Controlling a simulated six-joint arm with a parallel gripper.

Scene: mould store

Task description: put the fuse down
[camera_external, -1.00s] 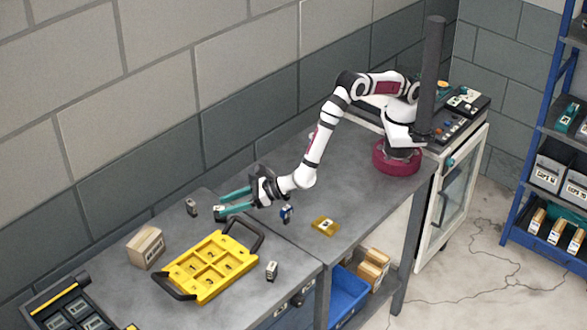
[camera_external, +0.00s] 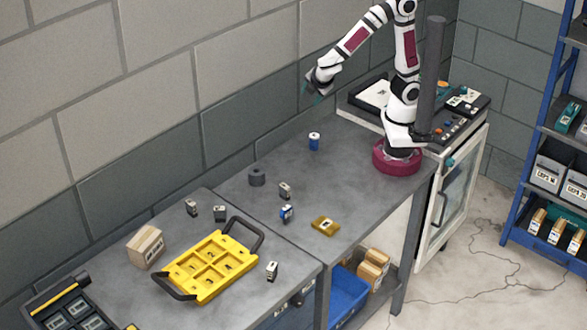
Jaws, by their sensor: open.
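My gripper (camera_external: 314,95) is raised high over the back of the bench, near the wall, empty, with its teal fingers pointing down. A small dark block with a pale face (camera_external: 220,213), which seems to be the fuse, stands upright on the grey bench just behind the yellow tray (camera_external: 201,297). My gripper is well apart from it, up and to the right. Similar small blocks stand to its left (camera_external: 191,207), to its right (camera_external: 285,190) and in front of the tray (camera_external: 271,270). I cannot read their labels.
A blue-and-white can (camera_external: 314,141), a dark cylinder (camera_external: 257,177), a small blue item (camera_external: 287,213) and a yellow-brown piece (camera_external: 325,226) stand on the bench. The bench's right half is mostly clear.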

